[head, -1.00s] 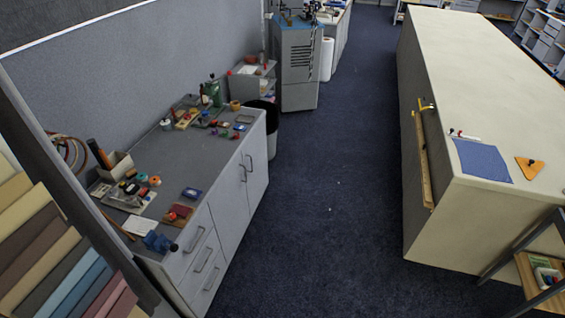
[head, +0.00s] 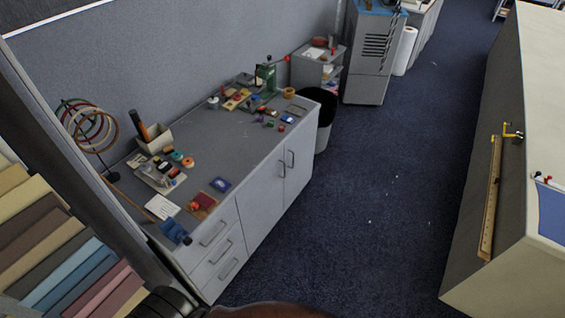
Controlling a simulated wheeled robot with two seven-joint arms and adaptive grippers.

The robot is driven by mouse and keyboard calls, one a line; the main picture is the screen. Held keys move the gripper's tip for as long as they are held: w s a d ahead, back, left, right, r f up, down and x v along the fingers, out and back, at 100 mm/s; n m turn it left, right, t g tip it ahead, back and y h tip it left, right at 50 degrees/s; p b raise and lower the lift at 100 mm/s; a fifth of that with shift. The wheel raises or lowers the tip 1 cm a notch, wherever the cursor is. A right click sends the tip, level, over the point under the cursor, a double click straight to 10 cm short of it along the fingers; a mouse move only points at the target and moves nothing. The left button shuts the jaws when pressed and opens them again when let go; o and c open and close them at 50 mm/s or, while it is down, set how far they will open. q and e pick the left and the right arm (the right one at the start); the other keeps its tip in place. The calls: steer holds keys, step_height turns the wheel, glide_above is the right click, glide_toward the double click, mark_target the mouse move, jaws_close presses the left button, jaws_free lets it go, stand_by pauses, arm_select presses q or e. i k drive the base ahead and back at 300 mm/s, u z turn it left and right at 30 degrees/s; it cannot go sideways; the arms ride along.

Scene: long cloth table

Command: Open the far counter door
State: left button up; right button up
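The grey counter (head: 225,135) stands along the partition wall at the left. Its front has several drawers at the near end and two doors beyond them. The far counter door (head: 303,152) is at the end away from me and looks closed. Its dark upright handle (head: 291,159) is near its near edge, beside the near door's handle (head: 282,168). The near door (head: 262,195) also looks closed. Dark and reddish-brown rounded parts, probably mine, show at the bottom edge. Neither gripper can be made out.
A black bin (head: 322,118) stands just past the counter's far end. Blue carpet (head: 370,210) is free in front of the doors. A long cream table (head: 525,130) with a ruler (head: 490,195) on its side bounds the aisle at right. Colour samples (head: 60,260) are at near left.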

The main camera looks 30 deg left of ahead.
mark_target(260, 204)
steer(key=u, duration=0.5)
steer(key=i, duration=0.65)
steer(key=u, duration=0.7)
